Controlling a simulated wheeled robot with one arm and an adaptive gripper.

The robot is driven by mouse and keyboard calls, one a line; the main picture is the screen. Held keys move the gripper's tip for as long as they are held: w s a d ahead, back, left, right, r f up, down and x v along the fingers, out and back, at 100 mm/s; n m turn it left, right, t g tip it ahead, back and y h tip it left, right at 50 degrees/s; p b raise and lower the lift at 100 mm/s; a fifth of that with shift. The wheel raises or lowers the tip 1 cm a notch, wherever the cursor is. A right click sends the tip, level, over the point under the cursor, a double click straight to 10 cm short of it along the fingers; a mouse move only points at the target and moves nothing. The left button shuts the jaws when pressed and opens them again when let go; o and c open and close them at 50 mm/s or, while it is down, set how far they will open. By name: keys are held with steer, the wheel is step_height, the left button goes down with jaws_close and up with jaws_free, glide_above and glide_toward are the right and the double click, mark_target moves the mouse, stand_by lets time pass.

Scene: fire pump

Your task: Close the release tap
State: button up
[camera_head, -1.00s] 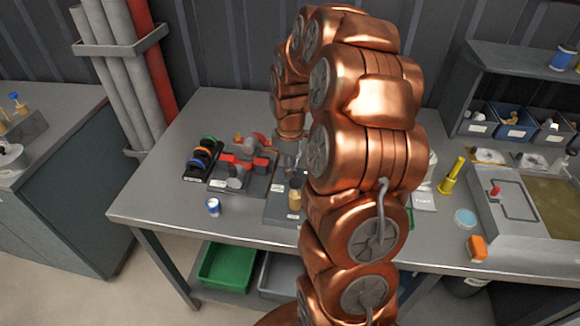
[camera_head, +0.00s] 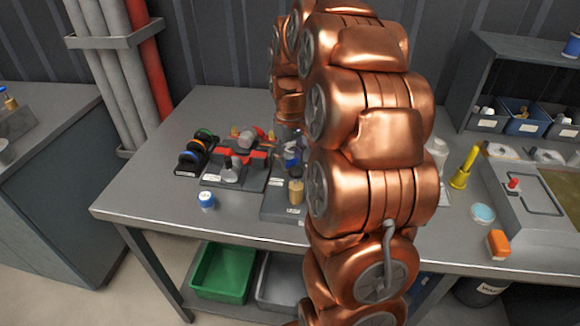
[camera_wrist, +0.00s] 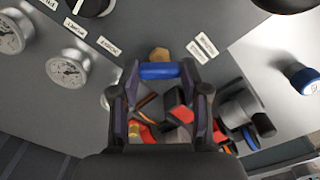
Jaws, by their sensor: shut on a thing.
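A blue bar-shaped handle (camera_wrist: 158,71) with a brass fitting (camera_wrist: 159,54) behind it shows in the wrist view. It looks like the release tap's handle. My gripper (camera_wrist: 160,75) has its two fingers at either end of the blue handle, closed on it. In the head view a blue part (camera_head: 291,158) and a brass part (camera_head: 296,191) show beside my arm on a grey panel. My gripper is mostly hidden behind the arm there. The labels near the tap are too small to read surely.
Two round gauges (camera_wrist: 68,74) lie left in the wrist view. A grey and red fixture (camera_head: 238,160) and a rack of coloured rings (camera_head: 195,152) stand left of the tap. A white and blue jar (camera_head: 206,200) stands in front.

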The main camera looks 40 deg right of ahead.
mark_target(290, 161)
steer(key=m+b, duration=0.3)
steer(key=m, duration=0.1)
steer(key=shift+f+m, duration=0.15)
steer(key=shift+m, duration=0.15)
steer(key=m+b, duration=0.1)
steer(key=m, duration=0.3)
steer(key=shift+m, duration=0.4)
steer(key=shift+b, duration=0.3)
steer(key=o, duration=1.1)
steer(key=shift+o, duration=0.2)
steer(key=shift+r, duration=0.25)
step_height(290, 161, up, 12)
steer(key=shift+f, duration=0.1)
